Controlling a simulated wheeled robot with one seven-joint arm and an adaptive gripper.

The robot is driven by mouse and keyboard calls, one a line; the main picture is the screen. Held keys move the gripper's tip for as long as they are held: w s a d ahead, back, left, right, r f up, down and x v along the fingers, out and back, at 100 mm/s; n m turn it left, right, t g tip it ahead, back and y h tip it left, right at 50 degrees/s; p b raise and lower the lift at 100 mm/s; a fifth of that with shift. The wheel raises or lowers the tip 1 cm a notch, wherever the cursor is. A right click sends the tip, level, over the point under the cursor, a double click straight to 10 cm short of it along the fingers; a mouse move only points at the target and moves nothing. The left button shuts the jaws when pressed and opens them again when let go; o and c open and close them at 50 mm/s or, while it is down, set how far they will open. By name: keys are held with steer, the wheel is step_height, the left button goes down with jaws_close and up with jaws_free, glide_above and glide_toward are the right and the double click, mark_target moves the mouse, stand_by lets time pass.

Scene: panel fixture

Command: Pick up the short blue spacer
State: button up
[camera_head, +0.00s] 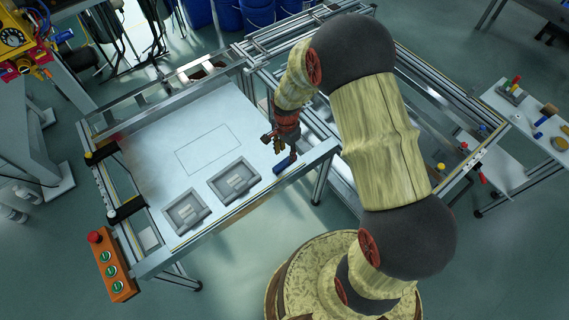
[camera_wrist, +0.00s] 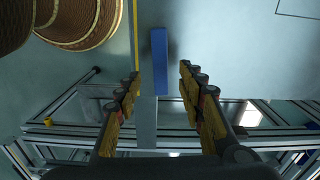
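A blue spacer (camera_head: 284,164) lies on the pale panel table (camera_head: 150,160) near its front right edge. It also shows in the wrist view (camera_wrist: 159,55) as a plain blue bar. My gripper (camera_head: 281,145) is over the table just beyond the blue spacer. In the wrist view its fingers (camera_wrist: 160,80) are apart, one on each side of the spacer's near end, with gaps on both sides. Nothing is held. The exact height of the fingertips above the spacer cannot be told.
Two grey trays (camera_head: 168,213) (camera_head: 214,189) with pale pieces sit left of the spacer. A grey bar (camera_wrist: 147,125) shows between the fingers in the wrist view. An orange button box (camera_head: 112,268) is at the front left. The panel's middle is clear.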

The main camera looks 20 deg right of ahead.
mark_target(285, 162)
steer(key=f+b, duration=0.2)
steer(key=f, duration=0.3)
steer(key=shift+a, duration=0.2)
jaws_close()
stand_by(0.3)
